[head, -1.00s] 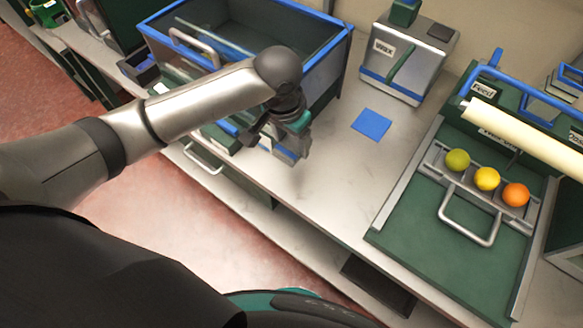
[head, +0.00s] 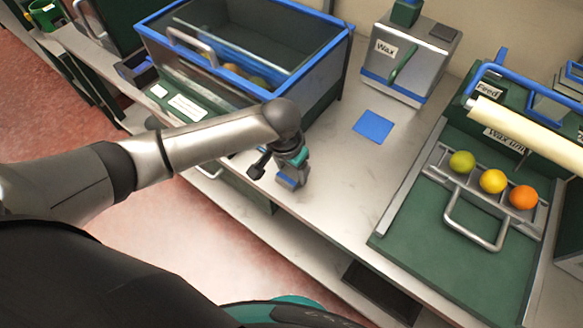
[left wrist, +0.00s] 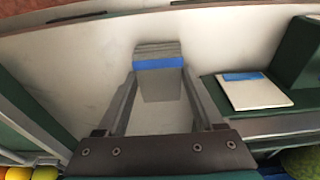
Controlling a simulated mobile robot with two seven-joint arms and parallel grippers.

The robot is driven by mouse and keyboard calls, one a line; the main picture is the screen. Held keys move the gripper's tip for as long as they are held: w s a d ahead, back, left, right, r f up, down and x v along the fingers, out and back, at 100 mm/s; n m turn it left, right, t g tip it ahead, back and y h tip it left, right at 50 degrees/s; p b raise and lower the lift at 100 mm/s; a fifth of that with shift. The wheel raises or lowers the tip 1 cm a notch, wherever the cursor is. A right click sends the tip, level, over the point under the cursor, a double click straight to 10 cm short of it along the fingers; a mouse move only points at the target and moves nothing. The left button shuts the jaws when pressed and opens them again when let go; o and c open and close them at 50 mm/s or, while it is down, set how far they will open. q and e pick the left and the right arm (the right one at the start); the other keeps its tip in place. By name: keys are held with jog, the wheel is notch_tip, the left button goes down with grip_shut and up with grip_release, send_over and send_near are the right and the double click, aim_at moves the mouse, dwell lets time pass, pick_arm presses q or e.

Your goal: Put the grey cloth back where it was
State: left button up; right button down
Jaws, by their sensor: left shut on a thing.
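The grey cloth (left wrist: 158,88), folded and with a blue band, is between the fingers of my left gripper (left wrist: 158,74) in the left wrist view. In the head view the cloth (head: 287,182) shows as a small grey and blue block below my left gripper (head: 278,166), over the worktop near its front edge. The gripper is shut on it. I cannot tell whether the cloth touches the worktop. My right gripper is not in view.
A blue-rimmed bin (head: 335,45) with fruit inside stands behind the gripper. A flat blue square (head: 374,125) lies on the worktop (head: 335,165), before the Wax dispenser (head: 405,60). Three fruits sit on the green station (head: 425,240) at right. The worktop between is clear.

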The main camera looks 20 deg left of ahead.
aim_at(287, 178)
pick_arm(q)
jog(key=shift+f, duration=0.15)
jog(key=o, duration=1.2)
notch_tip(287, 178, up, 12)
jog(key=s+p, duration=0.1)
jog(key=p, duration=0.2)
jog(key=shift+s+a, duration=0.3)
